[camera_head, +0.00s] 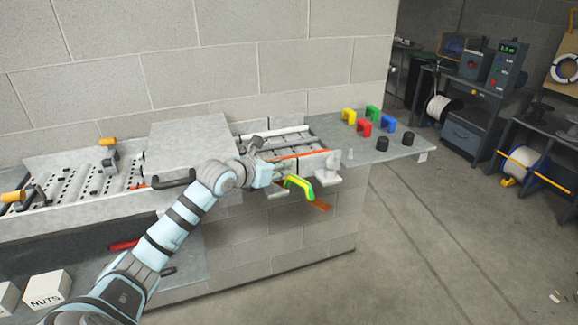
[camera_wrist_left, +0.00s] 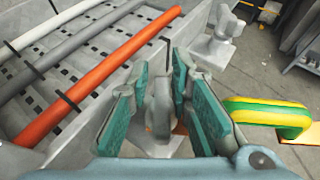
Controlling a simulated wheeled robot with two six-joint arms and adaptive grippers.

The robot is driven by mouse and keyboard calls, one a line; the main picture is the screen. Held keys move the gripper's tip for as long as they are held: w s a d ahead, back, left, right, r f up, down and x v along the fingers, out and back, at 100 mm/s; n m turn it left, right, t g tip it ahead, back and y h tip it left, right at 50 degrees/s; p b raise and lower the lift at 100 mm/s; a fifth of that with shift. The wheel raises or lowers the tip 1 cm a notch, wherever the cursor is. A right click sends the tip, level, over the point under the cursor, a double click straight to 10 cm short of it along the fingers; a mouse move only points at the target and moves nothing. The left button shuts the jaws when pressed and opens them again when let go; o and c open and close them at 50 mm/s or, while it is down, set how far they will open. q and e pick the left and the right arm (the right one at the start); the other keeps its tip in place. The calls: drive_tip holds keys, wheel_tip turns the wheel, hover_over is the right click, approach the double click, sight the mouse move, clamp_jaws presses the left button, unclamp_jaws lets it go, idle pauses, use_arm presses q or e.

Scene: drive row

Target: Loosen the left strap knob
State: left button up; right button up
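The left strap knob (camera_wrist_left: 160,108) is a grey winged knob. In the head view my left gripper (camera_head: 268,172) is at the front edge of the tray and hides this knob. A second grey knob (camera_head: 326,168) stands to the right, apart from the gripper; it also shows in the left wrist view (camera_wrist_left: 222,30). My right gripper is not in view.
A green and yellow handle (camera_head: 298,184) sticks out just right of my gripper. The perforated tray holds an orange cable (camera_wrist_left: 85,85) and grey ones. A flat cover (camera_head: 190,140) with a black handle (camera_head: 174,181) lies left. Coloured clips (camera_head: 365,127) stand on the right shelf.

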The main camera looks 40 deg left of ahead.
use_arm(q)
drive_tip(key=shift+s+r, duration=0.3)
drive_tip(key=shift+s, duration=0.2)
drive_tip(key=shift+c, duration=0.6)
drive_tip(key=shift+s, duration=0.1)
clamp_jaws()
drive_tip(key=shift+d, duration=0.1)
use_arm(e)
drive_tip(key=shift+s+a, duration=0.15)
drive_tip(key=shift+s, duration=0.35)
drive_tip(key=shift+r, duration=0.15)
use_arm(q)
drive_tip(key=shift+d+r+n+y+p, duration=0.1)
drive_tip(key=shift+n+y+p, duration=0.2)
drive_tip(key=shift+n+y, duration=0.15)
drive_tip(key=n+y+b, duration=0.1)
drive_tip(key=b, duration=0.2)
drive_tip(key=f+n+y+b, duration=0.1)
drive_tip(key=b, duration=0.2)
drive_tip(key=shift+y+b, duration=0.35)
drive_tip(key=shift+r+g, duration=0.15)
drive_tip(key=shift+g, duration=0.15)
drive_tip(key=shift+a+r, duration=0.1)
drive_tip(key=shift+a, duration=0.1)
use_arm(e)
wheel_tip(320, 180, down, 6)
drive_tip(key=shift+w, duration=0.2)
